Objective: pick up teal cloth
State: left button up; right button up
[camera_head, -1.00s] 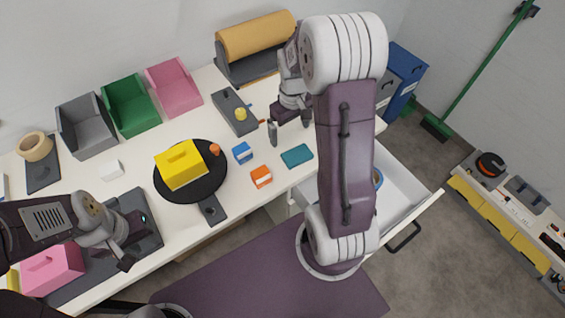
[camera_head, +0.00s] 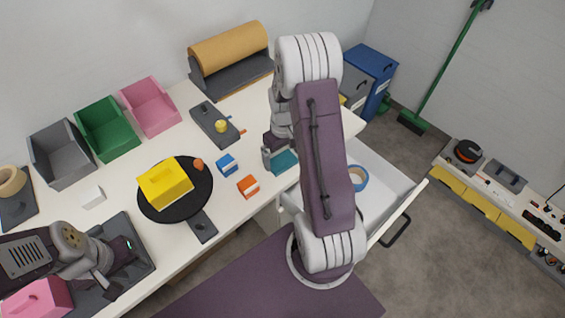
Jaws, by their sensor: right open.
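The teal cloth (camera_head: 284,162) is a small folded piece lying on the white table near its front edge, right of the orange and blue boxes. My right gripper (camera_head: 274,158) is open at the cloth, with one finger at its left edge; the arm hides part of the cloth. I cannot tell whether the fingers touch it. My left gripper (camera_head: 112,285) is at the lower left, over the dark grey tray, far from the cloth. I cannot make out its jaws.
An orange box (camera_head: 248,186) and a blue box (camera_head: 227,165) stand left of the cloth. A yellow box (camera_head: 165,184) sits on a black round turntable (camera_head: 203,204). An open white drawer (camera_head: 385,199) holding a blue tape roll (camera_head: 359,178) juts out at right.

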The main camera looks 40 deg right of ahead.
notch_tip(320, 180, down, 2)
jog(key=shift+w+a, duration=0.1)
jog(key=c, duration=1.1)
jog(key=shift+r, duration=0.6)
notch_tip(320, 180, up, 3)
jog(key=shift+r, duration=0.1)
jog(key=w+d+r, duration=0.1)
jog(key=d+r, duration=0.1)
jog(key=d, duration=0.1)
jog(key=d+r, duration=0.2)
jog(key=d, duration=0.2)
jog(key=w+d+r+p, duration=0.1)
jog(key=d+r, duration=0.1)
jog(key=d, duration=0.2)
jog(key=shift+w+d+r, duration=0.25)
jog(key=shift+w+r, duration=0.05)
jog(key=shift+r, duration=0.05)
